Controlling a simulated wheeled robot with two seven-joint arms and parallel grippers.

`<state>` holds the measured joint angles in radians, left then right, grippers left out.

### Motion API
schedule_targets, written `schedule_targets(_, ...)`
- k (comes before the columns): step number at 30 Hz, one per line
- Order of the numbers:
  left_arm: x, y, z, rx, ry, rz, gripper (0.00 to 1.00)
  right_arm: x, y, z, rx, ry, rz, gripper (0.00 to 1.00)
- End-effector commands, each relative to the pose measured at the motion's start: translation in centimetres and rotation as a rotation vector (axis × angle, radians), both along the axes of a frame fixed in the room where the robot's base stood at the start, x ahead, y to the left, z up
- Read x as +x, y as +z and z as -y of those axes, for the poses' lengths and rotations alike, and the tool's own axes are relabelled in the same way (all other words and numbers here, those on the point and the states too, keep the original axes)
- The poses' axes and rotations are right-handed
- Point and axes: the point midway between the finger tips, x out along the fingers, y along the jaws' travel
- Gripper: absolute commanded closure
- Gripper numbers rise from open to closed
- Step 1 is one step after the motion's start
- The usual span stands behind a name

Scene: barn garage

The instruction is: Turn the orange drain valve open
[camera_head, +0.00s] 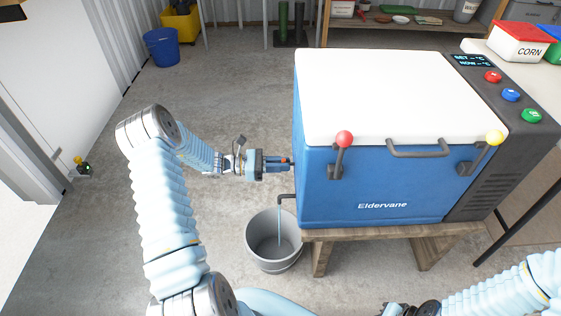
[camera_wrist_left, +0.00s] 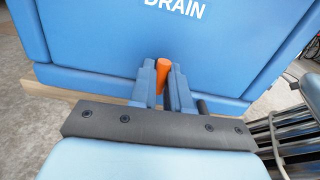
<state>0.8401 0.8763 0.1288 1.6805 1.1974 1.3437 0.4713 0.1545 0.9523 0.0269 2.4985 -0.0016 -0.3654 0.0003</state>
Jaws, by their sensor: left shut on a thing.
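The orange drain valve (camera_wrist_left: 163,72) is a small handle on the side of the blue cooler, below the word DRAIN. My left gripper (camera_wrist_left: 165,85) is shut on it, with one finger on each side. In the head view the left gripper (camera_head: 285,164) reaches the cooler's left side, and a bit of the orange valve (camera_head: 291,162) shows at its tips. A dark drain spout (camera_head: 286,196) sticks out below, and a thin pale stream runs from it into a grey bucket (camera_head: 262,260). My right gripper (camera_head: 396,310) is only partly visible at the bottom edge.
The blue cooler (camera_head: 350,185) with a white lid stands on a wooden stand (camera_head: 320,258). Its front has a red-knobbed latch, a yellow-knobbed latch and a handle. A blue bucket (camera_head: 161,50) stands at the back left. The concrete floor left of the cooler is mostly clear.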

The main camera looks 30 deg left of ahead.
Motion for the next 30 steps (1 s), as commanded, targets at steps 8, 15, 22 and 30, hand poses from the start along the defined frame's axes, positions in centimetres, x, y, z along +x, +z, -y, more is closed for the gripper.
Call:
schedule_targets(8, -0.05, 0.00, -0.04, -0.066, 0.001, -0.108, 1.00, -0.06, 0.63, -0.13, 0.002, 0.003, -0.001, 1.00)
schedule_targets(15, -0.05, -0.04, -0.04, -0.086, 0.001, -0.141, 1.00, -0.06, 0.74, -0.12, 0.002, 0.003, -0.001, 1.00)
schedule_targets(22, -0.05, -0.06, -0.04, -0.089, 0.001, -0.145, 1.00, -0.06, 0.73, -0.11, 0.002, 0.003, -0.001, 1.00)
schedule_targets(30, -0.05, -0.05, -0.03, -0.088, 0.001, -0.143, 0.62, -0.06, 0.74, -0.11, 0.002, 0.003, -0.001, 1.00)
